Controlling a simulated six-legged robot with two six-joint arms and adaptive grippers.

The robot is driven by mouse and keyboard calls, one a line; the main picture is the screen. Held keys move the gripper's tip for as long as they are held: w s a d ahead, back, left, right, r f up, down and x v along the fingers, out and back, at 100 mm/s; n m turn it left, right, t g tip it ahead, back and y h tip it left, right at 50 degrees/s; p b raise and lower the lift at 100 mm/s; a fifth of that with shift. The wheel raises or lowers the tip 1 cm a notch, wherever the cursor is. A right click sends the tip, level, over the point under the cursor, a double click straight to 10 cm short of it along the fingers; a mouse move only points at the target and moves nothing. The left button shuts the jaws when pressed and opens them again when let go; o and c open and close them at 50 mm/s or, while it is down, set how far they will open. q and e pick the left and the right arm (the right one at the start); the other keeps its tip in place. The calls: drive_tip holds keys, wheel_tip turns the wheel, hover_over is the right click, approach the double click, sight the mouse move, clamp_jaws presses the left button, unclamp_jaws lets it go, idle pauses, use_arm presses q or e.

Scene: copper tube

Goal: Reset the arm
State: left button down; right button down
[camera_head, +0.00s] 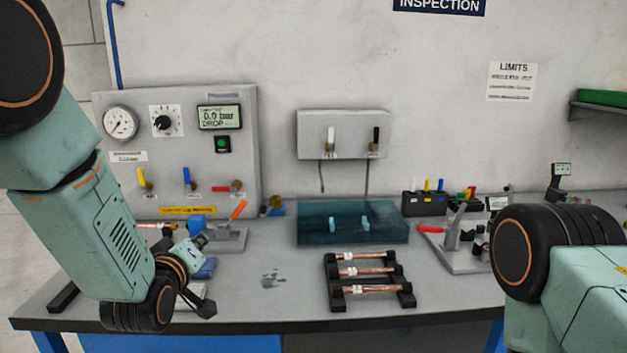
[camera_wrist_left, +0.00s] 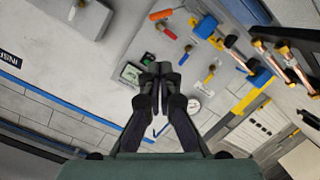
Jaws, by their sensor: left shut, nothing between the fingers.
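My left arm comes in from the left over the bench's left end. My left gripper (camera_head: 198,242) is low in front of the gauge panel, small and partly hard to make out in the head view. The left wrist view shows its two dark fingers (camera_wrist_left: 155,72) closed together and empty, with the panel's display (camera_wrist_left: 130,73) behind them. My right arm shows at the lower right of the head view, but its gripper is out of the picture.
A grey gauge panel (camera_head: 188,151) stands at the back left. A black rack (camera_head: 333,297) holds copper tubes at the bench's middle front. Behind it is a blue-green water tank (camera_head: 310,228). A red-handled fixture (camera_head: 453,244) stands to the right. Bare bench (camera_head: 290,304) lies left of the rack.

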use_arm(q)
drive_tip(key=s+f+m+g+b, duration=0.2)
drive_tip(key=s+f+m+g, duration=0.15)
drive_tip(key=s+f, duration=0.75)
drive_tip(key=s+f+m+g+b, duration=0.2)
drive_tip(key=s+f+g, duration=0.35)
drive_tip(key=f, duration=0.95)
drive_tip(key=s+f+g+b, duration=0.2)
drive_tip(key=s+f, duration=0.3)
drive_tip(key=s, duration=0.4)
drive_tip(key=s+f+m+g+b, duration=0.1)
drive_tip(key=s+f+g+b, duration=0.1)
drive_tip(key=s+f, duration=0.4)
drive_tip(key=s+f+g+b, duration=0.2)
drive_tip(key=s+f, duration=0.3)
drive_tip(key=s, duration=0.7)
drive_tip(key=shift+a+f+m+g, duration=0.2)
drive_tip(key=shift+f+m+g, duration=0.05)
drive_tip(key=shift+m+g, duration=0.15)
